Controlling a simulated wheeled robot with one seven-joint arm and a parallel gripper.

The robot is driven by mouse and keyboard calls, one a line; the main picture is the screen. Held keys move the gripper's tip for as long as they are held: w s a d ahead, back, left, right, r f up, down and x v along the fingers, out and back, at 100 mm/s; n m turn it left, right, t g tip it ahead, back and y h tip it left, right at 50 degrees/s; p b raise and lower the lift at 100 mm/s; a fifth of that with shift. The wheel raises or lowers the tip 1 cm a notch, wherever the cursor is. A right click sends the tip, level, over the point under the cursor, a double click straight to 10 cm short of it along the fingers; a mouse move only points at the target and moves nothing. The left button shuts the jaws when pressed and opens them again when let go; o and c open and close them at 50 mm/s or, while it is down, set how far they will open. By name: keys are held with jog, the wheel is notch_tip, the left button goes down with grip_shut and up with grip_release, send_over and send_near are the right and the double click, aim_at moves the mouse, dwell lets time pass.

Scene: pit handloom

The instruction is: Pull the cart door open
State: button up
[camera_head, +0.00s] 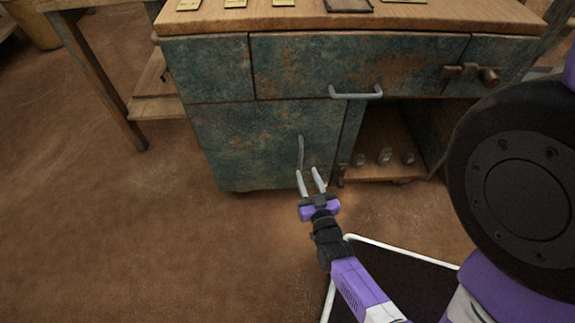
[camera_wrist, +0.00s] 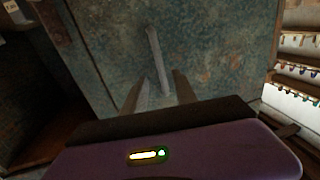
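The cart (camera_head: 222,20) has a weathered teal front and a wooden top. Its door (camera_head: 240,130) is the lower left panel and looks shut, flush with the front; it fills the middle of the wrist view (camera_wrist: 215,50). A grey upright bar handle (camera_head: 300,152) sits near the door's right edge; it also shows in the wrist view (camera_wrist: 155,55). My gripper (camera_head: 309,178) is open, just at the handle's lower end. In the wrist view, the handle's near end appears between my two fingers (camera_wrist: 159,88). I cannot tell whether they touch it.
Above the door is a drawer (camera_head: 300,68) with a horizontal handle (camera_head: 355,92). Right of the door is an open compartment (camera_head: 375,178) holding several small metal items. A wooden table leg (camera_head: 100,75) stands at the left. The floor (camera_head: 150,230) before the door is clear.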

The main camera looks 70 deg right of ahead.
aim_at(301, 160)
jog(key=b+x, duration=0.2)
jog(key=x, duration=0.5)
jog(key=shift+w+d, duration=0.2)
jog(key=shift+c, duration=0.2)
grip_shut()
dwell(1.1)
